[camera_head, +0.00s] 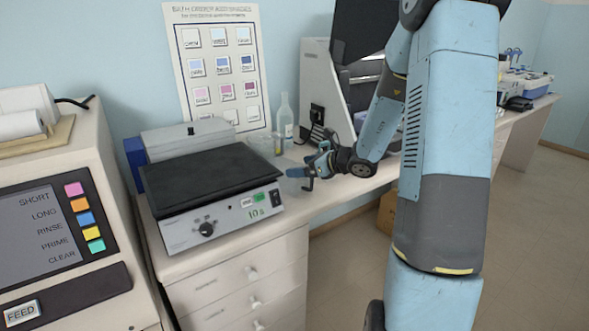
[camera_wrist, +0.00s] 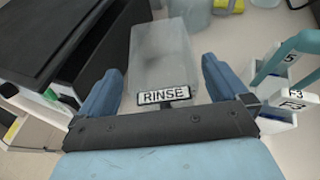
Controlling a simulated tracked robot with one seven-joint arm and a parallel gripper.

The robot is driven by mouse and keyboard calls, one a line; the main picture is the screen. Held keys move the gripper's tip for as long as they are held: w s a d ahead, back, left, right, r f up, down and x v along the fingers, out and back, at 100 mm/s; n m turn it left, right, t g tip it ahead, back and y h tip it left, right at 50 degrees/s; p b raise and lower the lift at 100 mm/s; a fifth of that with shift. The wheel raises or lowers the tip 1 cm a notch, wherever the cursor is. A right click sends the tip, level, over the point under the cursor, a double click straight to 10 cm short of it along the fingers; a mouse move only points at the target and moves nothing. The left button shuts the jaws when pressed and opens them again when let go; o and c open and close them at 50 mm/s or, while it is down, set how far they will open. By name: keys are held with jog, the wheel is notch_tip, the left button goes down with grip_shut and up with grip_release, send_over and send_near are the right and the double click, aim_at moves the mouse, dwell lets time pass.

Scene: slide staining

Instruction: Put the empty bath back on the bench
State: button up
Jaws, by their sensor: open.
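The bath, a clear greyish box with a RINSE label (camera_wrist: 162,52), sits between my gripper's two blue fingers in the wrist view. No liquid can be made out in it. My gripper (camera_wrist: 160,72) is open, with one finger on each side of the bath. A narrow gap shows beside each finger, so contact cannot be confirmed. In the head view my gripper (camera_head: 304,176) is low over the bench (camera_head: 340,191), right of the black-topped shaker (camera_head: 208,178). The bath is hard to make out there.
The shaker's dark plate (camera_wrist: 62,35) is close on the left in the wrist view. A white rack with a teal handle (camera_wrist: 290,55) and number tags is close on the right. Clear vessels (camera_head: 264,146) and a bottle (camera_head: 286,118) stand behind. Bench shows free toward its front edge.

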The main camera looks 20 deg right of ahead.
jog(key=v, duration=0.9)
jog(key=s+a+r+n+g+h, duration=0.2)
jog(key=s+a+r+n+g, duration=0.45)
jog(key=s+a+n, duration=0.7)
jog(key=s+d+r+n+t+h, duration=0.1)
jog(key=s+d+r+n+h, duration=0.1)
jog(key=s+n, duration=0.5)
jog(key=s+d+r+n+t+h, duration=0.1)
jog(key=s+d+r+n+h, duration=0.2)
jog(key=s+r+n+h, duration=0.2)
jog(key=s+n, duration=0.2)
jog(key=s, duration=0.1)
jog(key=shift+r, duration=0.3)
jog(key=shift+w+d+n, duration=0.15)
jog(key=shift+n, duration=0.1)
